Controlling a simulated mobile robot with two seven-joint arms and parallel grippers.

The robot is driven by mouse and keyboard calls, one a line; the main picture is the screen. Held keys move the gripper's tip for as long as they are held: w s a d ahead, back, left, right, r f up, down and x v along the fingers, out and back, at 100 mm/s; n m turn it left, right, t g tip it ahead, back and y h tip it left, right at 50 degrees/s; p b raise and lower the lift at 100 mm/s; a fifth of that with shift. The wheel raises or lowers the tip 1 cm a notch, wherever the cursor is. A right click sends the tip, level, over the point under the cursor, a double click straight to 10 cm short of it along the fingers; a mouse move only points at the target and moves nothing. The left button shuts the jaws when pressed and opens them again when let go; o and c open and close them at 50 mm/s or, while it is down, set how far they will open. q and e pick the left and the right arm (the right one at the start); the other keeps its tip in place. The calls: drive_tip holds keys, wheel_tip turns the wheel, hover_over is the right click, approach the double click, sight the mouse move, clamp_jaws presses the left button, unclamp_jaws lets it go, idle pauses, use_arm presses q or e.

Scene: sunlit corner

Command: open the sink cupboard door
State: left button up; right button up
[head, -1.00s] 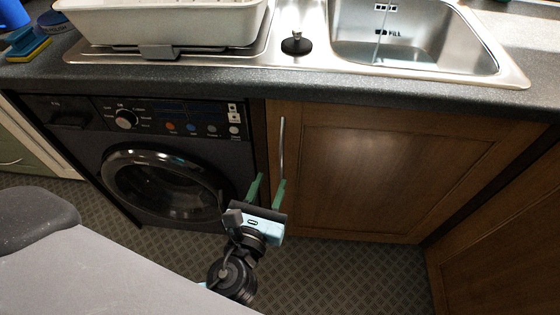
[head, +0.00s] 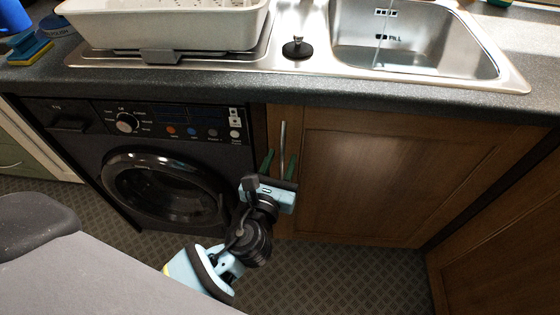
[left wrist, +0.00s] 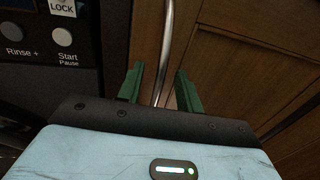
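The sink cupboard door (head: 365,175) is a brown wooden panel under the sink, and it is closed. Its handle (head: 282,145) is a thin upright metal bar near the door's left edge. The handle also shows in the left wrist view (left wrist: 166,45), running down between the fingers. My left gripper (head: 280,163) is open, with its green fingers on either side of the handle's lower part. In the left wrist view the left gripper (left wrist: 160,85) shows gaps between the fingers and the bar. My right gripper is not in view.
A black washing machine (head: 75,150) stands directly left of the door. The grey worktop (head: 200,83) overhangs both, with a steel sink (head: 430,60) and a white dish rack (head: 165,30) on top. Another wooden cupboard (head: 510,240) stands at the right. The patterned floor (head: 350,275) in front is clear.

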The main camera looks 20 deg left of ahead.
use_arm(q)
clamp_jaws()
drive_tip(key=shift+s, duration=0.1)
idle(0.3)
